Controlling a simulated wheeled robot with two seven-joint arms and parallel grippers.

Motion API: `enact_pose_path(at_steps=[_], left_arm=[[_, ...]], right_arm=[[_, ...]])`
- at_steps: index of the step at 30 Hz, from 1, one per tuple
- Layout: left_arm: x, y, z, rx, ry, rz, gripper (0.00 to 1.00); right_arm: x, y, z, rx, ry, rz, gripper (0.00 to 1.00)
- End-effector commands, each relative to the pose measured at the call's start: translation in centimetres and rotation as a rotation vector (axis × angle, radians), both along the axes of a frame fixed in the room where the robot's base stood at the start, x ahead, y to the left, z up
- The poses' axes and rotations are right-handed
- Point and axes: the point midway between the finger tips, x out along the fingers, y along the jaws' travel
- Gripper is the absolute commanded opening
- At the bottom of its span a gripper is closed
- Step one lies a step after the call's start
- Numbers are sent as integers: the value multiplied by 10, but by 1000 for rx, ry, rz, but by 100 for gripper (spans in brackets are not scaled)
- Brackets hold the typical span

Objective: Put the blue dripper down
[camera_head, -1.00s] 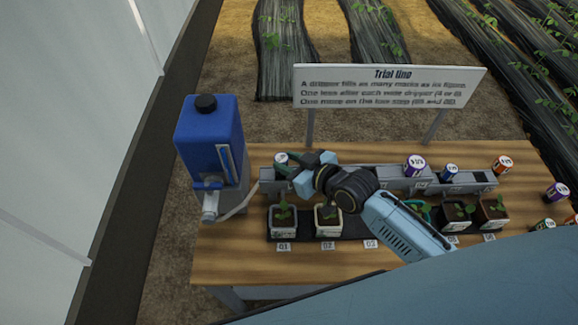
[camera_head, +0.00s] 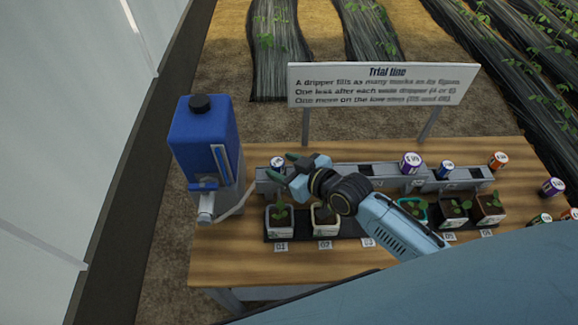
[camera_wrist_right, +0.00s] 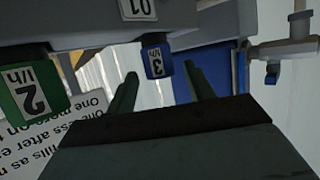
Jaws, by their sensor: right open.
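A blue dripper marked 3 l/h (camera_wrist_right: 157,62) is at the 01 place in the right wrist view, just beyond the fingertips. In the head view this dripper (camera_head: 277,163) sits at the left end of the grey rail (camera_head: 262,183), its pale top showing. My right gripper (camera_head: 282,166) is just to its right in the head view. In the right wrist view the gripper (camera_wrist_right: 158,82) has its two fingers apart with nothing between them. I cannot tell whether a finger touches the dripper. My left gripper is not in view.
A green dripper (camera_wrist_right: 35,95) is beside the fingers in the wrist view. A blue tank (camera_head: 200,140) is at left. Potted plants (camera_head: 279,218) line the front; a sign (camera_head: 384,98) stands behind.

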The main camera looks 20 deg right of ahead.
Motion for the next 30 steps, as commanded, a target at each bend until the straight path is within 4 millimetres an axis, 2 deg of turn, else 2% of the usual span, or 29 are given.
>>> enact_pose_path(at_steps=[5, 12, 18, 24, 30], left_arm=[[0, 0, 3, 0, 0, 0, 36], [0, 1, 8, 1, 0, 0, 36], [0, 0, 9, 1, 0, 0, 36], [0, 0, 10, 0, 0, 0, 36], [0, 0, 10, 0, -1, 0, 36]], right_arm=[[-12, -7, 8, -2, 1, -1, 53], [-54, -29, 28, -2, 2, 3, 53], [-83, -46, 41, -1, 2, 0, 53], [-96, -53, 48, 0, 0, 0, 53], [-97, -54, 49, 0, -1, 0, 53]])
